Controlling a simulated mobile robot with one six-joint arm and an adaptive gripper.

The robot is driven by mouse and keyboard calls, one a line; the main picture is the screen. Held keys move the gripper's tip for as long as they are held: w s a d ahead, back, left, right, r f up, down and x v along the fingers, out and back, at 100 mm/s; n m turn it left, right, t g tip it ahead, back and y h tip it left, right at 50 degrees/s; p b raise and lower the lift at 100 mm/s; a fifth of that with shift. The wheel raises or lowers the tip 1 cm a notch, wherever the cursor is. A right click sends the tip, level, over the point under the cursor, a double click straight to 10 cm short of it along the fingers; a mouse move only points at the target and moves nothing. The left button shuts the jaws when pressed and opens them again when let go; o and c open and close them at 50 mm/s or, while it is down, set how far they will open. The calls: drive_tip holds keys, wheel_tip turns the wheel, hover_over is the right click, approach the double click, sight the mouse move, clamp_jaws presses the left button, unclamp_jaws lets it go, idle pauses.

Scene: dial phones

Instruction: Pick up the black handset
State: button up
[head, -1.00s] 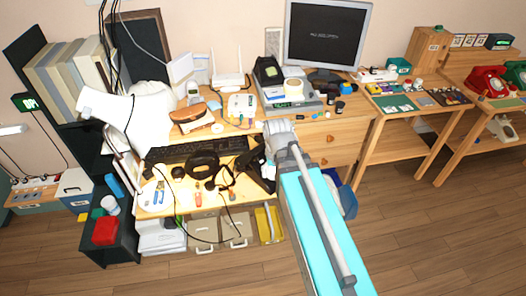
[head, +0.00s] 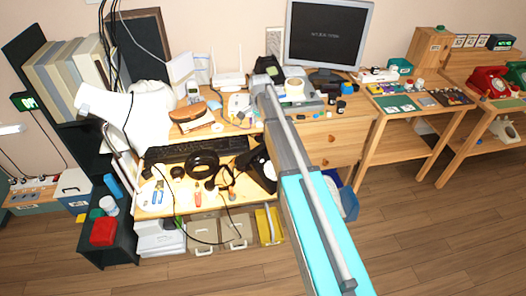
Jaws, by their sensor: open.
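A black dial phone (head: 260,172) with a pale dial sits at the right end of the low desk shelf, partly behind my arm. Its black handset cannot be told apart clearly from the dark body. My gripper (head: 262,98) is at the far end of my raised arm, in front of the desktop in the picture and above the phone. It is open and seems empty; its fingers are small and hard to make out.
A black keyboard (head: 195,150) and black headphones (head: 202,165) lie left of the phone, with small tools and a loose cable. A monitor (head: 327,35), a white router (head: 228,79) and other items crowd the desktop (head: 235,128). The floor (head: 420,235) at right is clear.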

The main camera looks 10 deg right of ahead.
sight(260, 146)
drive_tip(key=shift+f, duration=0.15)
wheel_tip(260, 146, down, 8)
drive_tip(key=b, duration=0.8)
drive_tip(key=shift+f+b, duration=0.15)
drive_tip(key=shift+b, duration=0.15)
idle(0.5)
drive_tip(key=shift+s+a+f+b, duration=0.15)
drive_tip(key=shift+f+b, duration=2.45)
drive_tip(key=shift+b, duration=0.05)
clamp_jaws()
